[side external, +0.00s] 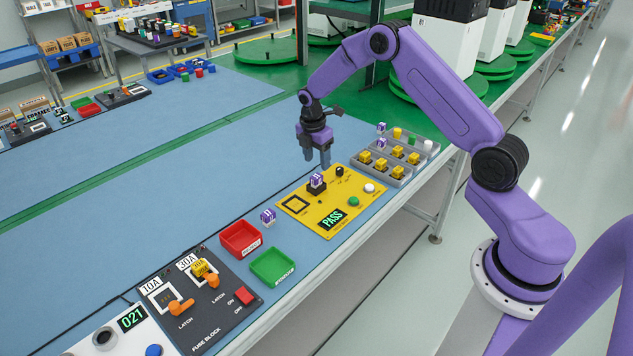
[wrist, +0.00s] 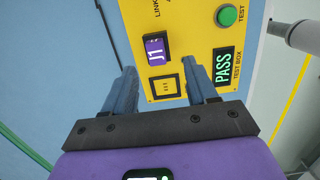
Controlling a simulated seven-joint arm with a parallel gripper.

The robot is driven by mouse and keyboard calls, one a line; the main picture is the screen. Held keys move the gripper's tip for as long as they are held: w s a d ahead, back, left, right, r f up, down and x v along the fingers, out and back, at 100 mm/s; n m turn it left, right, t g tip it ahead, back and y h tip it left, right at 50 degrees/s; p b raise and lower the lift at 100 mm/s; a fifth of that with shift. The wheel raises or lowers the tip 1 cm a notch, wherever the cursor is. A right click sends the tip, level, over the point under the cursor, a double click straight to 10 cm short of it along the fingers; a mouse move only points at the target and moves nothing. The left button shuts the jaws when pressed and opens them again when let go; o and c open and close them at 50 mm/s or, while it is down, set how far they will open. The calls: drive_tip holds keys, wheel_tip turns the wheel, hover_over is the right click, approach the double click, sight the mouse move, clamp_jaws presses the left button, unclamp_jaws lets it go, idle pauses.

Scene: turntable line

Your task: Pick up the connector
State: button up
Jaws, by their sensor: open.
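A purple-and-white connector (side external: 317,181) sits in a dark socket on the yellow test box. In the wrist view the connector (wrist: 155,50) shows a purple face marked J1. My gripper (side external: 317,162) hangs above the box with its fingers pointing down, over the connector. In the wrist view my gripper (wrist: 162,68) is open and empty, and the connector lies ahead of the gap between the fingertips. Another purple-and-white block (side external: 268,216) stands on the blue table, left of the test box.
The yellow test box (side external: 305,213) shows a green PASS display (side external: 333,219). A grey tray (side external: 404,179) of yellow and purple parts stands behind it. A red bin (side external: 240,239), a green bin (side external: 272,267) and a fuse block (side external: 223,328) are at the front left.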

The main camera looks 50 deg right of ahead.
sight(316, 176)
drive_tip(key=shift+w+d+f, duration=0.1)
drive_tip(key=shift+w+f, duration=0.05)
drive_tip(key=shift+f, duration=1.65)
drive_tip(key=shift+w+d+f, duration=0.1)
drive_tip(key=shift+w+f, duration=0.05)
drive_tip(key=shift+f, duration=1.6)
drive_tip(key=shift+c, duration=0.3)
